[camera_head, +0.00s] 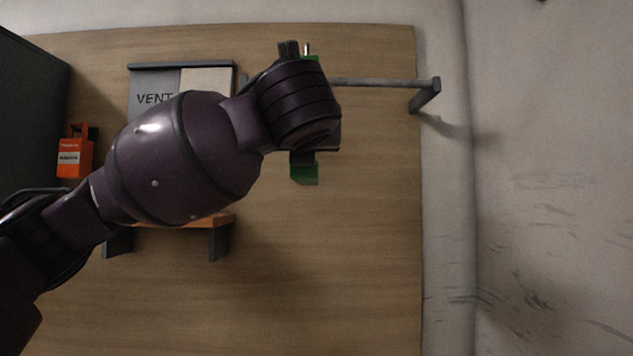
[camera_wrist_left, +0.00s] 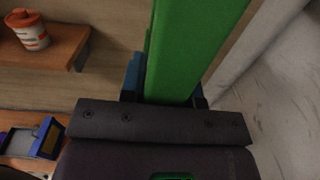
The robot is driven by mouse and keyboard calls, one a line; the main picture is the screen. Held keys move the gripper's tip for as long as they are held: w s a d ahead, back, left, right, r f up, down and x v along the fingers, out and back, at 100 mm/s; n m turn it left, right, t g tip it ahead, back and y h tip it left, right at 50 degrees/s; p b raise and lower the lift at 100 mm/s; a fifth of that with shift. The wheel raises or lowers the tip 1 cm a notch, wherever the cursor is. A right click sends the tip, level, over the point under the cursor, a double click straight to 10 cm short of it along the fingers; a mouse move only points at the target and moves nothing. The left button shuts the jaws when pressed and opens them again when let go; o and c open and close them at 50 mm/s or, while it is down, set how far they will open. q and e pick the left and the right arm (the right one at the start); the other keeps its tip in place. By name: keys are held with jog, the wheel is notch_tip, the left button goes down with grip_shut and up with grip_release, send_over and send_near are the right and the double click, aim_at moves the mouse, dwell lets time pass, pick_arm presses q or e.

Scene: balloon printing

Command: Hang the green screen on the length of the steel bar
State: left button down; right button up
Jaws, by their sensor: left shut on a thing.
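The green screen shows in the head view as a lower end (camera_head: 305,175) and a small upper piece, with its middle hidden behind my left gripper (camera_head: 300,108). In the left wrist view the green screen (camera_wrist_left: 195,45) is a long flat green piece between the fingers of my left gripper (camera_wrist_left: 168,97), which is shut on it. The steel bar (camera_head: 375,83) runs level in front of the wooden board, with a bracket at its right end. Its left part is behind my left wrist. I cannot tell whether the screen touches the bar. My right gripper is not in view.
A grey "VENT" panel (camera_head: 150,98) and an orange box (camera_head: 75,152) are at the left of the board. An orange-brown shelf (camera_wrist_left: 50,45) holds a white and red tub (camera_wrist_left: 27,30). A blue-edged grey item (camera_wrist_left: 46,138) lies below. The board's lower right is clear.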

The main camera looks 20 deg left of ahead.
pick_arm(q)
jog(key=shift+s+a+r, duration=0.2)
jog(key=shift+s+r, duration=0.3)
jog(key=shift+r, duration=0.25)
jog(key=shift+x, duration=1.45)
jog(key=shift+p+x, duration=0.5)
jog(key=shift+x, duration=2.45)
jog(key=shift+a+f+b, duration=0.1)
jog(key=shift+f+b, duration=0.25)
jog(key=shift+f, duration=1.15)
